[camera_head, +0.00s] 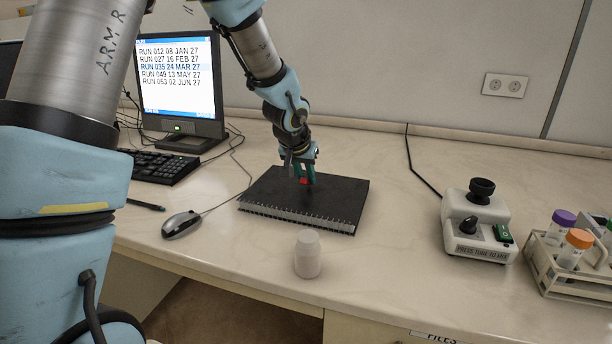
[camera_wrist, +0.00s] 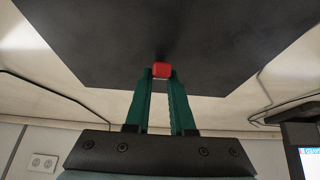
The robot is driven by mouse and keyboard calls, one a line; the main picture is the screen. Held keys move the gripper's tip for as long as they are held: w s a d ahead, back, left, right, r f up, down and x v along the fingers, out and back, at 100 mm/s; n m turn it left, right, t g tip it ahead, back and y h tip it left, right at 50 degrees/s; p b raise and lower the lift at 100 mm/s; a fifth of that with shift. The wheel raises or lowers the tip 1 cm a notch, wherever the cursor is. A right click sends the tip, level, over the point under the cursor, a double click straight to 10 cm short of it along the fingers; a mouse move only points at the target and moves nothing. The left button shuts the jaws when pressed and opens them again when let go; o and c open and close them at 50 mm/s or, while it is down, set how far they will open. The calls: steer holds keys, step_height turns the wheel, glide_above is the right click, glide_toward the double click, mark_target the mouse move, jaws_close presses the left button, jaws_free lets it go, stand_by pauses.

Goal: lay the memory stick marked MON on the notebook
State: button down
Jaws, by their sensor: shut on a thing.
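The notebook (camera_head: 338,197) is black with a spiral binding along its front edge. It lies flat on the bench and fills much of the wrist view (camera_wrist: 215,45). My gripper (camera_head: 304,181) is over the middle of the notebook, pointing down. It is shut on a small red thing (camera_wrist: 161,69), likely the memory stick; the red also shows in the head view (camera_head: 304,181). No MON marking is readable. The red thing is at or just above the cover; I cannot tell whether it touches.
A mouse (camera_head: 181,224), keyboard (camera_head: 160,167) and monitor (camera_head: 180,85) are to the left. A vortex mixer (camera_head: 476,225) and a tube rack (camera_head: 545,262) are to the right. Bench between notebook and mixer is clear.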

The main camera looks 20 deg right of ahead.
steer(key=c, duration=0.7)
jaws_free()
steer(key=v, duration=1.1)
steer(key=shift+w, duration=0.1)
steer(key=a+f+n+g+y, duration=0.1)
steer(key=a+f+n+y, duration=0.25)
steer(key=a, duration=1.55)
steer(key=s+a+f+n, duration=0.1)
steer(key=s+a, duration=0.1)
steer(key=a, duration=0.2)
steer(key=s+a+f+n+g, duration=0.1)
steer(key=s+a, duration=0.1)
steer(key=a, duration=0.3)
steer(key=s+a+f+n, duration=0.1)
steer(key=s+a+n, duration=0.1)
steer(key=s+a, duration=0.1)
steer(key=shift+a+f+g+y, duration=0.15)
steer(key=shift+a+g, duration=0.05)
steer(key=shift+a, duration=0.25)
steer(key=shift+a+f+g+y, duration=0.1)
steer(key=shift+a+f+g, duration=0.1)
steer(key=shift+a, duration=0.25)
